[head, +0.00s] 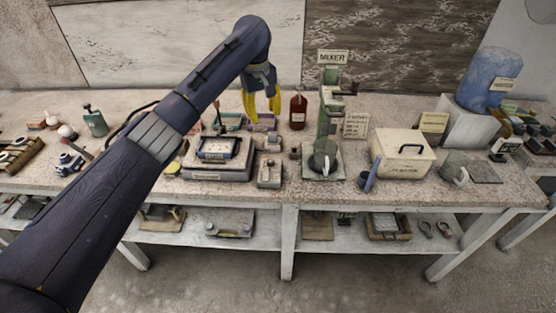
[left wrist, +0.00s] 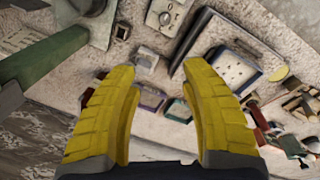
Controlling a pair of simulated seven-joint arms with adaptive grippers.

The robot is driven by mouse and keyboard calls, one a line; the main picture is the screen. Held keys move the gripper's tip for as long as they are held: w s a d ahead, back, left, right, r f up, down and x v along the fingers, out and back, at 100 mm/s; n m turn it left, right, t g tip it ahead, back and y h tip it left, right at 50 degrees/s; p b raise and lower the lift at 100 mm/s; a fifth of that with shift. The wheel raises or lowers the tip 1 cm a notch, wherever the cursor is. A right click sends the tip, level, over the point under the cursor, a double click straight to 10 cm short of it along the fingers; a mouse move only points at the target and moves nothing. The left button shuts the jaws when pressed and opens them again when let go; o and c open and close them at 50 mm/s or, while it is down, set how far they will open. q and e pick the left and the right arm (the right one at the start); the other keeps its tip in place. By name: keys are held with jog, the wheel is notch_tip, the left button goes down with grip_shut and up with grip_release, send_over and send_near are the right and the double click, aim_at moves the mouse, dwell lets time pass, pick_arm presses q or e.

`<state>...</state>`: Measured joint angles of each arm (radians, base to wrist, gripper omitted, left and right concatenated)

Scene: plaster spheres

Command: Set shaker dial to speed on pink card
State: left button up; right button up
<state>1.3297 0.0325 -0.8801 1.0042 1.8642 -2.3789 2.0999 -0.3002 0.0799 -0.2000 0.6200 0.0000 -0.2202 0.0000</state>
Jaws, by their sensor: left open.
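My left gripper (head: 262,112) is open and empty, pointing down above the back part of the bench. Its two yellow fingers also show in the left wrist view (left wrist: 158,72), with nothing between them. A boxy device with a dark-framed top plate, seemingly the shaker (head: 217,172), stands left of and nearer than the gripper; it also shows in the left wrist view (left wrist: 232,68). I cannot make out its dial. A small pinkish-purple item (left wrist: 180,110) lies beyond the shaker, near the gripper; I cannot tell whether it is the pink card. My right gripper is not in view.
A small grey box with a knob (head: 270,173) stands right of the shaker. A brown bottle (head: 298,112) stands right of the gripper. Farther right are a green mixer stand (head: 328,112), a cream lidded box (head: 402,157) and a blue water jug (head: 487,80).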

aim_at(270, 160)
pick_arm(q)
jog(key=shift+m+g+y, duration=0.4)
jog(key=shift+m+y, duration=0.1)
jog(key=shift+m, duration=0.3)
jog(key=f, duration=0.6)
jog(key=s+d+f, duration=0.1)
jog(key=f, duration=0.5)
jog(key=s+f, duration=0.1)
jog(key=f, duration=0.5)
jog(key=shift+s+d+f, duration=0.15)
jog(key=shift+d+f, duration=0.15)
jog(key=shift+c, duration=0.2)
grip_shut()
